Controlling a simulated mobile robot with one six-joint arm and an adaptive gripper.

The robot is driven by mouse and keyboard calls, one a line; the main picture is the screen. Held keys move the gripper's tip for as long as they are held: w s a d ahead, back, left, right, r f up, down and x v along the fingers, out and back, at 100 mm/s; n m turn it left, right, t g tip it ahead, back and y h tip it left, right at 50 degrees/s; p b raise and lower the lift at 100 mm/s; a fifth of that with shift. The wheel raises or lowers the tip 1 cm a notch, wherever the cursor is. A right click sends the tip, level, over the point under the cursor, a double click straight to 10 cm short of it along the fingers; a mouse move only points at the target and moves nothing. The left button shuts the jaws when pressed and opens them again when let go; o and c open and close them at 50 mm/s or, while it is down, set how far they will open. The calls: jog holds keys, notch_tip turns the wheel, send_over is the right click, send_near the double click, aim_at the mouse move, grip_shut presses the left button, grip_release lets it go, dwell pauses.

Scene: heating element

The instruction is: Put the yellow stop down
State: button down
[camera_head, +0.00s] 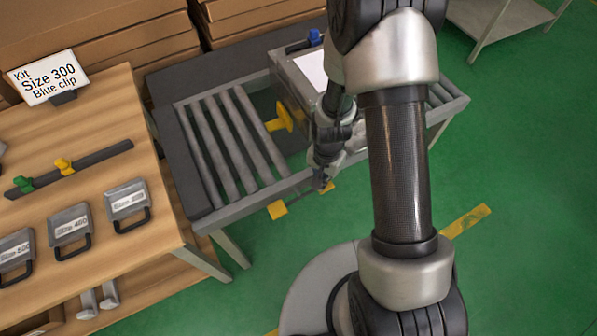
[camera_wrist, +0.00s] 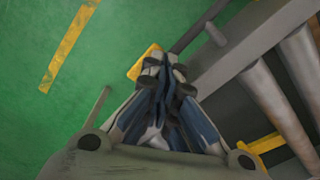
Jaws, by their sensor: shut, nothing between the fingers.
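Yellow parts show at the conveyor (camera_head: 215,210); I cannot tell for sure which is the stop. A yellow piece (camera_head: 277,209) is at the conveyor's front edge. A smaller yellow piece (camera_head: 328,188) is beside the tips of my gripper (camera_head: 320,185). An upright yellow part (camera_head: 283,117) stands on the roller side of the machine. In the wrist view, my gripper (camera_wrist: 165,65) is shut and empty, and a yellow piece (camera_wrist: 146,62) shows just beyond its fingertips, partly hidden by them. Another yellow part (camera_wrist: 262,144) is at lower right, beside the rollers. Contact is unclear.
A grey machine (camera_head: 290,72) with a white panel stands over the conveyor behind my arm. A wooden bench (camera_head: 95,105) at left holds several grey cases, a bar with green and yellow clips, and a sign. Green floor with yellow tape (camera_head: 466,221) is open at right.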

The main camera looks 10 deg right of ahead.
jog(key=shift+f, duration=0.4)
dwell(0.4)
jog(key=shift+r+p, duration=2.55)
jog(key=shift+r, duration=1)
